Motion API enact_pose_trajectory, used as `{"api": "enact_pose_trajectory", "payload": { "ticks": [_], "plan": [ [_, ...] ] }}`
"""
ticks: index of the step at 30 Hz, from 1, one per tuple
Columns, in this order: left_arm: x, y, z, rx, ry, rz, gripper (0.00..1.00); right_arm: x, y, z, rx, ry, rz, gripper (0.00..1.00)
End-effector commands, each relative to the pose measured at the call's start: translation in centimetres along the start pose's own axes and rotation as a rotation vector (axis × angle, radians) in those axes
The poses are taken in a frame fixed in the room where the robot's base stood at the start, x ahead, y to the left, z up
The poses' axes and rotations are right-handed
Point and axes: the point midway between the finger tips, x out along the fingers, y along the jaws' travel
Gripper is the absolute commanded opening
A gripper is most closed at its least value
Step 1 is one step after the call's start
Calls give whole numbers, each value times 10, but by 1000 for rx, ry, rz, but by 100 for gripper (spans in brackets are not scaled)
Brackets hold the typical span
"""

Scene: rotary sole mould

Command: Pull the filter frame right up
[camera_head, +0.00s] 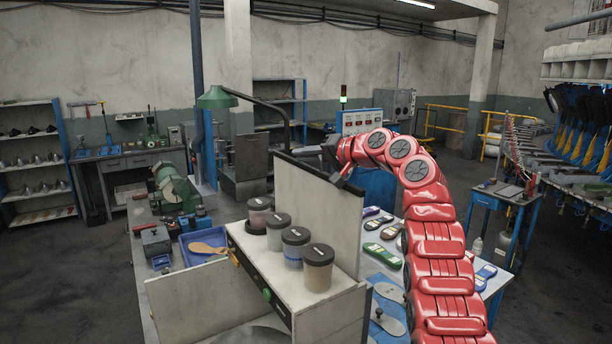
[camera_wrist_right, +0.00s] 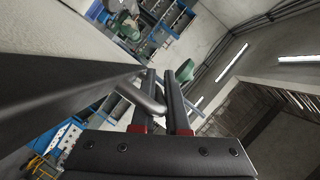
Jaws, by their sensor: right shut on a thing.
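The filter frame (camera_head: 322,205) is a pale upright panel with a dark top edge, standing behind the jars on the cabinet (camera_head: 338,300). Its lower end is hidden behind the cabinet top. My right gripper (camera_head: 312,150) is at the frame's top edge, its arm curving in from the right. In the right wrist view, the fingers of my right gripper (camera_wrist_right: 168,78) are shut on a grey metal bar handle (camera_wrist_right: 142,98) beside the frame's dark edge (camera_wrist_right: 60,98). My left gripper is not in view.
Several lidded jars, the nearest a brown one (camera_head: 317,268), stand on the cabinet top close to the frame. A blue tray (camera_head: 203,247) with a wooden scoop is to the left. Coloured soles (camera_head: 383,256) lie on the table to the right. Space above the frame looks clear.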

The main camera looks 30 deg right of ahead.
Motion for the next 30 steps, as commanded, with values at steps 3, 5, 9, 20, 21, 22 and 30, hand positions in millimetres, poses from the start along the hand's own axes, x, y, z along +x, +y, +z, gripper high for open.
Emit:
{"api": "enact_pose_trajectory", "payload": {
  "ticks": [3, 5, 9, 20, 21, 22, 30],
  "plan": [
    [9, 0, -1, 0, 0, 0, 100, -4, -16, -10, 0, 1, -1, 0],
    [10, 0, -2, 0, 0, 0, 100, -6, -20, -13, 1, 1, -1, 0],
    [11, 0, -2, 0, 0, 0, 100, -7, -24, -15, 0, 1, -3, 0],
    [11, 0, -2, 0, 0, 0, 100, -7, -24, -15, 1, 1, -3, 0],
    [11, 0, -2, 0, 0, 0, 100, -7, -24, -15, 1, 0, -2, 18],
    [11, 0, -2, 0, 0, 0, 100, -7, -24, -15, 1, 0, -2, 23],
    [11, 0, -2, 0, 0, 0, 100, -7, -24, -15, 1, -1, -2, 25]
  ]
}}
